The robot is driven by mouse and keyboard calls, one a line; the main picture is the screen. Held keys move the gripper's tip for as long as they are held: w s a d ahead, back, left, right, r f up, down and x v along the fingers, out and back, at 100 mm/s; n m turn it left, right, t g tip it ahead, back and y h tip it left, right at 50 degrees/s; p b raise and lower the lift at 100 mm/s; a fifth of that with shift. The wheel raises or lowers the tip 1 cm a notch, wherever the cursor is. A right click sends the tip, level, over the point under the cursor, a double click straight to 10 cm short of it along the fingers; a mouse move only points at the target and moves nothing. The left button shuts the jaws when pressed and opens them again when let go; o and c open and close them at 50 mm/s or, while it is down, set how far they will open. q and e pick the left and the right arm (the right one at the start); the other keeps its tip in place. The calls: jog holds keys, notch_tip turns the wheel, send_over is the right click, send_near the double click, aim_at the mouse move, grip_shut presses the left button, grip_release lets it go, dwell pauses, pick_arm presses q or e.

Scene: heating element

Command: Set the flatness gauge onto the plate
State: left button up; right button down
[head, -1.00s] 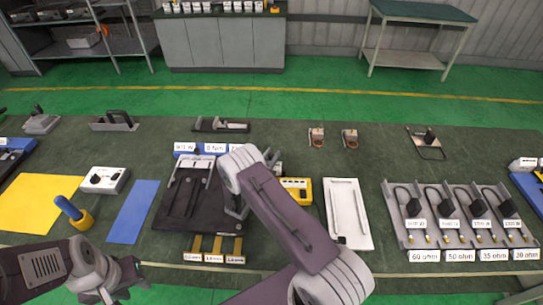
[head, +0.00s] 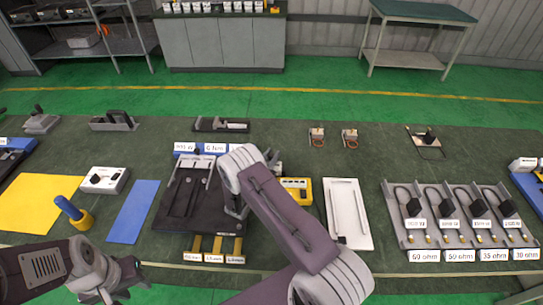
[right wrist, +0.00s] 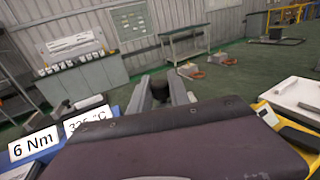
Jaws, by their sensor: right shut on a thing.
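The dark plate (head: 180,210) lies left of centre on the bench in the head view, with a grey bracket across its far part. My right gripper (right wrist: 165,92) is shut on a dark knob-like piece (right wrist: 160,86), seen between its two grey fingers in the right wrist view. I take this piece to be the flatness gauge; the rest of it is hidden. In the head view my right arm covers the plate's right side and most of that gripper. My left gripper (head: 122,280) is at the lower left, with its fingers apart and empty, off the bench's near edge.
Blue-backed labels (head: 187,148) stand behind the plate. A yellow meter (head: 297,190) and a white tray (head: 348,215) lie to its right. A blue mat (head: 133,210) and a blue-handled tool (head: 72,212) are to its left. A rack of resistors (head: 455,215) is far right.

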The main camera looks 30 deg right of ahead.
jog(key=w+a+b, duration=0.1)
jog(key=a, duration=0.1)
jog(key=w+a+b, duration=0.1)
jog(key=a+b, duration=0.1)
jog(key=w+a+b, duration=0.2)
jog(key=a, duration=0.1)
jog(key=shift+w+f, duration=0.1)
jog(key=shift+w+a, duration=0.1)
jog(key=shift+r, duration=0.2)
jog(key=c, duration=1.4)
grip_release()
jog(key=shift+o, duration=0.7)
jog(key=shift+a, duration=0.15)
